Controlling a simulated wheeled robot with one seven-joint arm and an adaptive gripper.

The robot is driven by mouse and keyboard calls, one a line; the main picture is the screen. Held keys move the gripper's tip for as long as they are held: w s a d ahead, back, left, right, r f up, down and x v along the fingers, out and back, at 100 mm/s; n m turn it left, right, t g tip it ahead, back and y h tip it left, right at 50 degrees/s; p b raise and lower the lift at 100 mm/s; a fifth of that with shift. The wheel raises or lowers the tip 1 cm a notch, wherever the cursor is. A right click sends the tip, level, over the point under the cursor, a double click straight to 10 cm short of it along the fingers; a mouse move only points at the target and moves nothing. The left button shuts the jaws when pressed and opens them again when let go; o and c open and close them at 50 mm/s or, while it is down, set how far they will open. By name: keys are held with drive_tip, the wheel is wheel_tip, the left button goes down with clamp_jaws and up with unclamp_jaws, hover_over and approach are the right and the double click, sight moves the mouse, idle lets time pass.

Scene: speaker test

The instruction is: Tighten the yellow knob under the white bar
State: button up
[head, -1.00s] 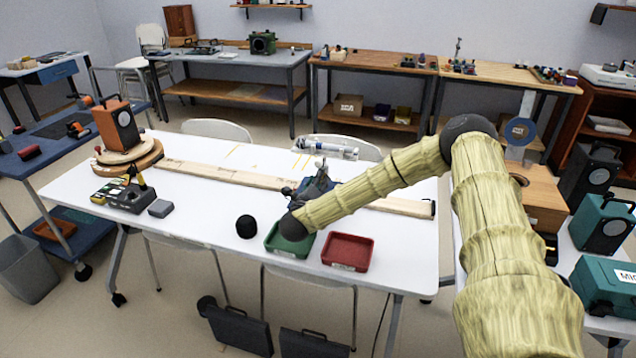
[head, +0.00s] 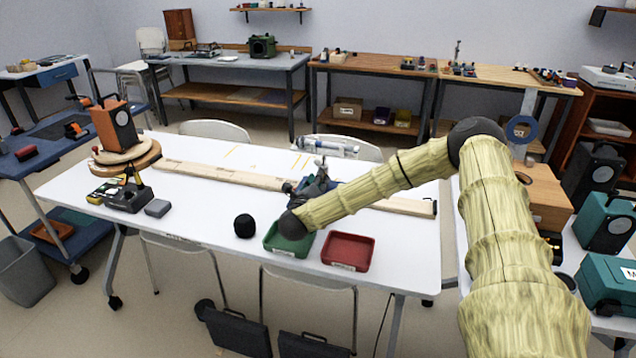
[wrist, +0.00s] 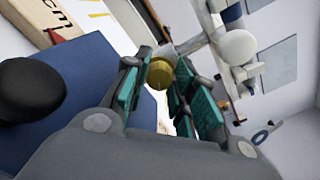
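The yellow knob (wrist: 160,74) shows in the wrist view between the tips of my gripper (wrist: 163,78), which has teal-padded fingers. The fingers stand apart with the knob in line with the gap. I cannot tell whether both pads touch it. The white bar (wrist: 205,25) runs above and to the right of the knob, with a round white end piece (wrist: 237,47) near it. In the head view the pale bar (head: 330,146) lies over the middle of the white table. My arm and a dark stand hide the knob there, and my gripper is not clear.
The white table (head: 215,230) carries a long wooden plank (head: 222,174), a green tray (head: 290,240), a red tray (head: 347,251) and a black foam ball (head: 245,226). An orange speaker (head: 115,125) stands on a wooden disc at the left.

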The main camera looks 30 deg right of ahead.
drive_tip(key=o, duration=0.4)
drive_tip(key=v, duration=1.2)
idle(0.3)
